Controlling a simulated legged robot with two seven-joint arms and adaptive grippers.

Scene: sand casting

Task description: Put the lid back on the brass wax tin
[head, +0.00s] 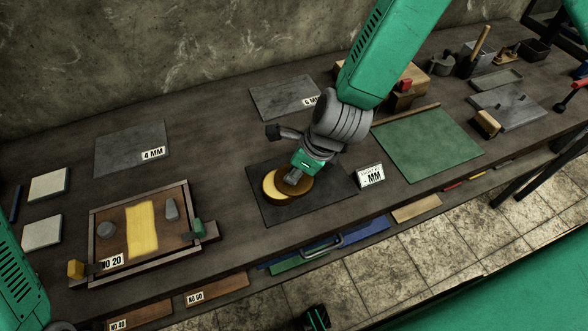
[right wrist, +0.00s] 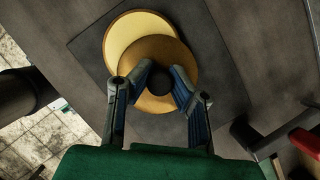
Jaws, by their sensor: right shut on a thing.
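The brass wax tin (head: 270,183) stands on a dark grey slab at the middle of the bench. Its pale yellow top shows as a crescent at the left in the head view and at the upper left in the right wrist view (right wrist: 126,33). The round brown-gold lid (head: 297,192) overlaps the tin, off-centre to the right; its seating height cannot be told. My right gripper (head: 292,178) is shut on the lid's dark knob (right wrist: 154,82), with a finger on each side. A dark and green part at the bottom edge, perhaps my left gripper (head: 316,318), is cut off; its jaws are unclear.
The dark slab (head: 335,188) has a small label sign (head: 370,175) at its right. A green mat (head: 428,143) lies farther right. A wooden-framed tray (head: 92,240) is at the left. Bare bench lies between the tray and the slab.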

